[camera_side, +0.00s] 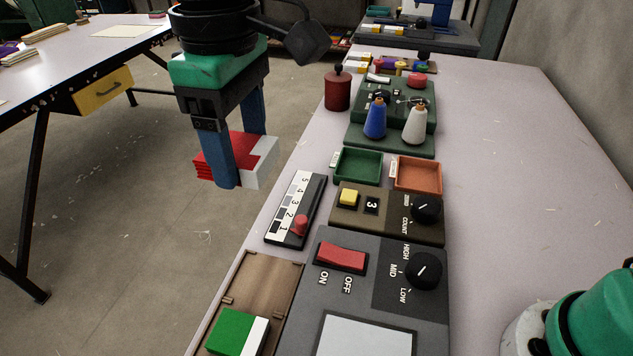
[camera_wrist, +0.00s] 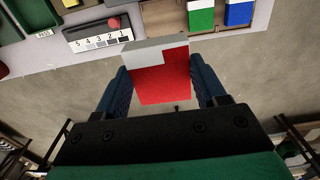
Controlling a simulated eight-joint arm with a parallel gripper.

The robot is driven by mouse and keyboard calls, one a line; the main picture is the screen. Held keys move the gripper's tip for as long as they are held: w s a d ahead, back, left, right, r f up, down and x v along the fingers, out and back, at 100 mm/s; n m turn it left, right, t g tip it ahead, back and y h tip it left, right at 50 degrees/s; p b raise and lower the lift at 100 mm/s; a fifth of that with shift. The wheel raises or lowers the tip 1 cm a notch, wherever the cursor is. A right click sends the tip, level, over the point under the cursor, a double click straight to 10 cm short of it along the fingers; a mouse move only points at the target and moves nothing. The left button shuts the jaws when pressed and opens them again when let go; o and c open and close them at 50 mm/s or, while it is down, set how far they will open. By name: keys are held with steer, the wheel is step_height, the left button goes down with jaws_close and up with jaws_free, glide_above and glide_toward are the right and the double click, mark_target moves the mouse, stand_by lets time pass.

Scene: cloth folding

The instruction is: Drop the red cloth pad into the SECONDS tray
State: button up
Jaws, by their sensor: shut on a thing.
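The red cloth pad (camera_side: 262,143), red with a pale grey-white part, is held between the blue fingers of my gripper (camera_side: 243,155). In the wrist view the pad (camera_wrist: 160,85) fills the space between both fingers (camera_wrist: 162,88). My gripper is shut on it, in the air over the floor, left of the bench edge in the side view. A green tray (camera_side: 377,181) and an orange tray (camera_side: 437,188) sit side by side on the bench, to the right of my gripper. Both look empty. Each has a small label that I cannot read in the side view.
A numbered slider strip (camera_side: 295,208) lies at the bench edge near the trays. A dark red canister (camera_side: 338,90), thread spools (camera_side: 375,120) and control boxes (camera_side: 410,213) stand around. A green-and-white block (camera_side: 234,331) lies in a wooden holder (camera_side: 265,285). The bench's right side is clear.

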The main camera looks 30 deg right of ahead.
steer(key=w+d+f, duration=0.2)
steer(key=w+d, duration=0.1)
steer(key=d, duration=0.5)
steer(key=w+d+f, duration=0.2)
steer(key=d, duration=0.6)
steer(key=w+d+f, duration=0.2)
steer(key=w+d, duration=0.1)
steer(key=d, duration=0.6)
steer(key=s+d+f, duration=0.3)
steer(key=d, duration=0.7)
steer(key=shift+w+d+f, duration=0.1)
steer(key=shift+w+f, duration=0.05)
steer(key=shift+f, duration=1.25)
steer(key=shift+w+d+f, duration=0.1)
steer(key=shift+f, duration=1.3)
steer(key=o, duration=1.3)
step_height(320, 180, up, 6)
steer(key=shift+f, duration=0.15)
steer(key=shift+a, duration=0.15)
